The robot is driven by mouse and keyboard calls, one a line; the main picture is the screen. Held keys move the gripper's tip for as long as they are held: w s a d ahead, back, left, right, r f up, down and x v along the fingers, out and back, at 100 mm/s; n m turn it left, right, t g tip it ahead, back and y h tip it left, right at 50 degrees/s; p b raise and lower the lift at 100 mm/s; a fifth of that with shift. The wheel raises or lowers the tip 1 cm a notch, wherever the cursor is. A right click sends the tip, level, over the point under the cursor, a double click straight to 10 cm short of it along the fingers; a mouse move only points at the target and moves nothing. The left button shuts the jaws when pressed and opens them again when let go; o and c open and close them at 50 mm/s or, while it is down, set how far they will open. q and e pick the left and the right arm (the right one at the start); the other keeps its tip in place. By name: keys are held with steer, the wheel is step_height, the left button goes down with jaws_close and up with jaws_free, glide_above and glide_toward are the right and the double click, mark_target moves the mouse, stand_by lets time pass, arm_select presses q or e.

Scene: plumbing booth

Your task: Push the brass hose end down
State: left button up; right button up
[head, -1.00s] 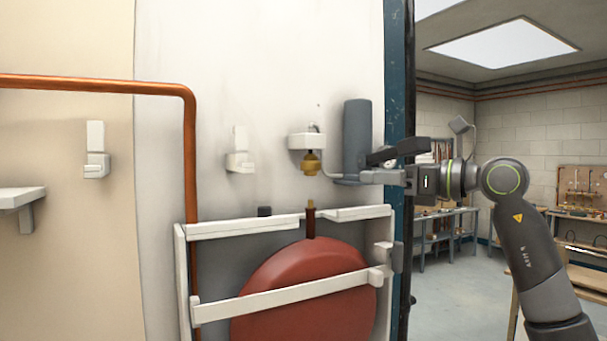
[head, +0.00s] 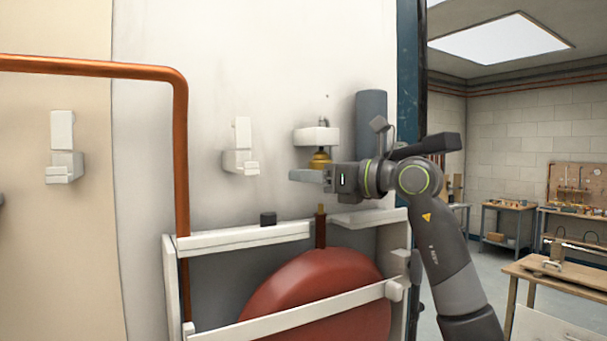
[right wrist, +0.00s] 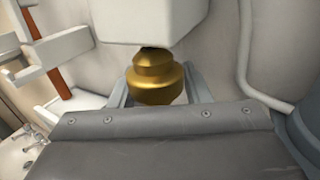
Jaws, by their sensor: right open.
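The brass hose end (head: 320,158) hangs under a white holder (head: 317,137) on the wall. In the right wrist view the brass hose end (right wrist: 155,80) shows large beneath the white block. My right gripper (head: 304,175) is open at the lower part of the brass piece, whose bottom it hides in the head view. In the right wrist view one finger shows on each side of the brass; I cannot tell whether either touches it. A brown upright stub (head: 320,228) tops the red round vessel (head: 320,290) below. My left gripper is out of view.
A grey cylinder (head: 371,125) stands on the wall right of the holder, close behind my right arm. A white frame (head: 245,238) surrounds the red vessel. A copper pipe (head: 180,160) runs down at left, with white wall brackets (head: 241,148) nearby.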

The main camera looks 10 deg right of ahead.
steer(key=shift+s+r, duration=0.1)
steer(key=shift+s, duration=0.05)
steer(key=shift+c, duration=0.4)
jaws_close()
step_height(320, 180, down, 3)
steer(key=b, duration=0.2)
steer(key=shift+b, duration=0.3)
steer(key=shift+o, duration=0.4)
jaws_free()
steer(key=shift+a, duration=0.1)
